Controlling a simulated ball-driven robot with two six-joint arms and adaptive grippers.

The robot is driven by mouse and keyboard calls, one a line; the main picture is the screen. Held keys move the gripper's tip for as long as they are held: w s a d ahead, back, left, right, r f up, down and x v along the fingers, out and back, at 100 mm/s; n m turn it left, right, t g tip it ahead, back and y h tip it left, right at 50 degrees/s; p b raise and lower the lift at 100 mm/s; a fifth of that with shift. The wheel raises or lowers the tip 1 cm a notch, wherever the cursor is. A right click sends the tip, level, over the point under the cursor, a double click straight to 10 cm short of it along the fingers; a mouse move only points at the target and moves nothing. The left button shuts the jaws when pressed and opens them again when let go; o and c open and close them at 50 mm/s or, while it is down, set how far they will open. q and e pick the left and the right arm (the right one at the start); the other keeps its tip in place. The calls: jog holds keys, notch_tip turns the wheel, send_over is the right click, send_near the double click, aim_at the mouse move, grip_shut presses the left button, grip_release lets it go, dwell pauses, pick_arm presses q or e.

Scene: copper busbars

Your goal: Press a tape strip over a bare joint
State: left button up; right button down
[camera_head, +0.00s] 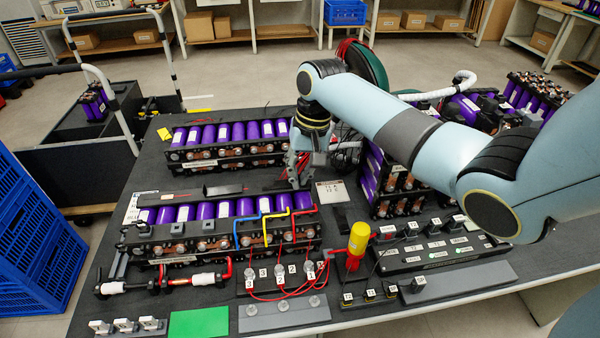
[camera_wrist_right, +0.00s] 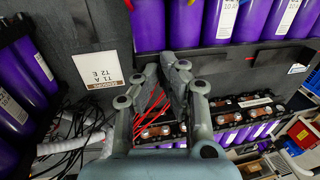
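My right gripper (camera_head: 297,172) reaches down between the two left rows of purple cells, above the dark mat. In the right wrist view its two fingers (camera_wrist_right: 163,66) lie close together, with nothing visible between them. I cannot clearly identify the tape strip. Small pale pieces (camera_head: 125,325) stand in a row at the front left edge and may be tape. Copper joints (camera_head: 178,229) show along the front cell module. A rod with a white sleeve (camera_head: 203,279) and a red end lies in front of it. Which joint is the bare one is unclear. My left gripper is out of view.
A green pad (camera_head: 199,322) lies at the front edge. More cell modules (camera_head: 392,187) stand right. A labelled card (camera_head: 332,193) lies beside the gripper.

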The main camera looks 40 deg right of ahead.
jog(key=c, duration=2)
grip_release()
jog(key=shift+f, duration=0.1)
jog(key=o, duration=0.6)
jog(key=shift+d+r, duration=0.1)
jog(key=shift+r, duration=0.25)
notch_tip(320, 180, up, 11)
jog(key=s+d, duration=0.1)
jog(key=shift+d, duration=0.25)
